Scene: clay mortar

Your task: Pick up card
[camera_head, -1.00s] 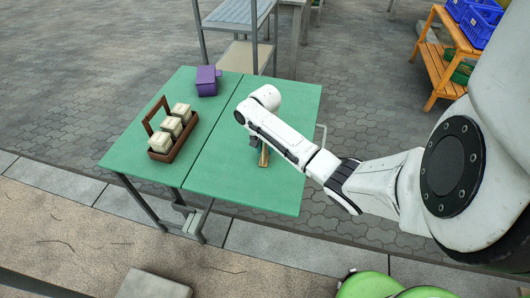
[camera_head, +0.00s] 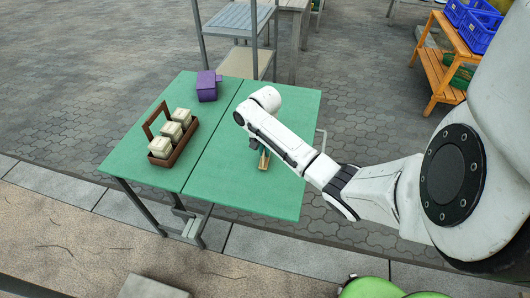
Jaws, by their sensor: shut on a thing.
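My gripper (camera_head: 258,149) is under the end of my white arm, low over the right half of the green table (camera_head: 235,187). The arm covers most of it. A small narrow tan piece (camera_head: 264,160), which looks like the card, shows at the gripper's tip. My gripper is shut on it. The piece is too small to make out its face or to tell whether it touches the table.
On the table's left half stand a brown carrier (camera_head: 186,146) with three pale square jars (camera_head: 171,131) and a purple box (camera_head: 206,86). A shelf rack (camera_head: 240,60) stands behind the table. An orange shelf (camera_head: 438,82) with blue crates (camera_head: 478,30) is at the upper right.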

